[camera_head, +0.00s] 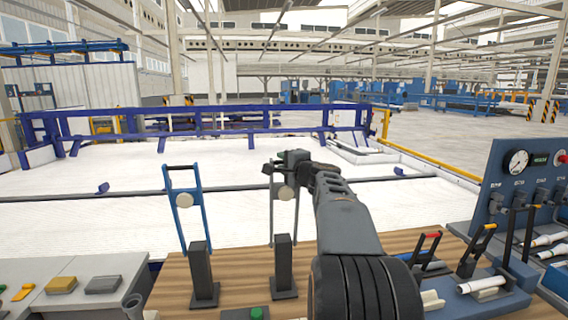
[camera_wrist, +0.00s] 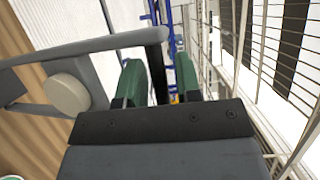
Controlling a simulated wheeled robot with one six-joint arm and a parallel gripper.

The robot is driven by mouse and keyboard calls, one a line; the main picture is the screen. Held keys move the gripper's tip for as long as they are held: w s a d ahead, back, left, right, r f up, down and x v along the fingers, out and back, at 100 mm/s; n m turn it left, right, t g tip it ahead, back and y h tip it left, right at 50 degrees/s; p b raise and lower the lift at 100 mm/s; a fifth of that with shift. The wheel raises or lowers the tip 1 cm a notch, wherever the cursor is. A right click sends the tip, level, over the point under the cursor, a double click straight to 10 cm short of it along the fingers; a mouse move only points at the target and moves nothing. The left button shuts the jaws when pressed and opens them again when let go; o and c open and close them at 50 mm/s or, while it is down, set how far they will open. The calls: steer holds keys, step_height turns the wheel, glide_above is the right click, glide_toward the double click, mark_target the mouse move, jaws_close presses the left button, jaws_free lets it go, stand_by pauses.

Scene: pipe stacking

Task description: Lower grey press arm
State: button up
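The grey press arm (camera_head: 296,215) stands raised on the wooden bench, with a round cream knob (camera_head: 285,192) near its top. Its upper end is partly hidden by my gripper (camera_head: 276,166). I cannot tell whether the fingers touch the bar.
A blue press arm (camera_head: 182,205) stands raised to the left. Black posts (camera_head: 204,278) (camera_head: 284,268) rise from the wooden bench (camera_head: 165,290). A blue gauge panel (camera_head: 515,175) and several levers (camera_head: 475,250) are at right. A purple railing (camera_head: 235,108) encloses the white floor behind.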

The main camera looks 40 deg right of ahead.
jaws_close()
stand_by(0.3)
